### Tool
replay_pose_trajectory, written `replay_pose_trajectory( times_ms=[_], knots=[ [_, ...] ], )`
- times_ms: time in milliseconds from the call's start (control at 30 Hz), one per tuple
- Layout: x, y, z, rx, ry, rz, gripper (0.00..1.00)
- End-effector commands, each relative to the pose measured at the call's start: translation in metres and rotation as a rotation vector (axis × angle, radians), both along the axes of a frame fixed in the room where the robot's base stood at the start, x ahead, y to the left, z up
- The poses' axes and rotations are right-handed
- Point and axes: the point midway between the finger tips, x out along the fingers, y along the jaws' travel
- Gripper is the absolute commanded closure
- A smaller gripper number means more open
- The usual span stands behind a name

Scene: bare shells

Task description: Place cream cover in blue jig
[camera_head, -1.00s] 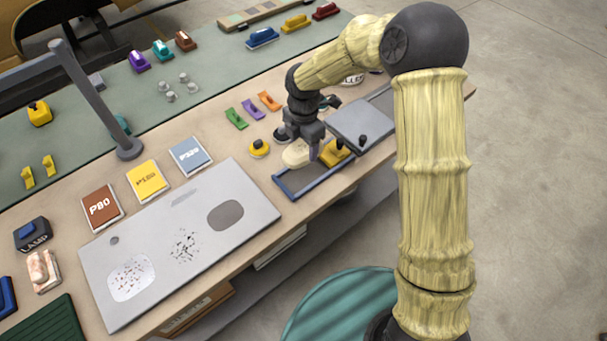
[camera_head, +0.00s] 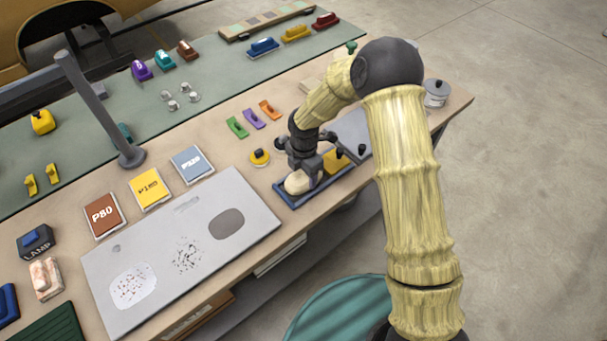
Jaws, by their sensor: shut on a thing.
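My gripper (camera_head: 305,178) points down over a dark blue open tray (camera_head: 290,203) at the front edge of the bench. It is shut on the cream cover (camera_head: 297,182), a pale rounded piece, which shows at the tray's left end. I cannot tell whether the cover touches the tray floor. A blue block-like fixture (camera_head: 262,47), which looks like the blue jig, stands on the green mat at the back, left of a yellow one. Its top detail is too small to tell.
A yellow block (camera_head: 336,161) sits in the tray's right end. A grey plate (camera_head: 352,132) lies behind it, partly hidden by my arm. A yellow-black knob (camera_head: 259,157) stands left of the gripper. A dark post (camera_head: 100,110) rises at the left.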

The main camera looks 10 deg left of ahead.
Motion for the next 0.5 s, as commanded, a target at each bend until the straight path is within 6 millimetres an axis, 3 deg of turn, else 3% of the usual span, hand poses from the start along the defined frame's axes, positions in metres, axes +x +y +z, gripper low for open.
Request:
replay_pose_trajectory(
  times_ms=[100,467,500],
  knots=[
    [-0.001,0.001,-0.012,-0.001,0.001,0.002,0.63],
    [-0.001,0.002,-0.017,0.000,0.000,0.003,0.63],
    [-0.001,0.002,-0.017,0.000,0.000,0.003,0.35]
  ],
)
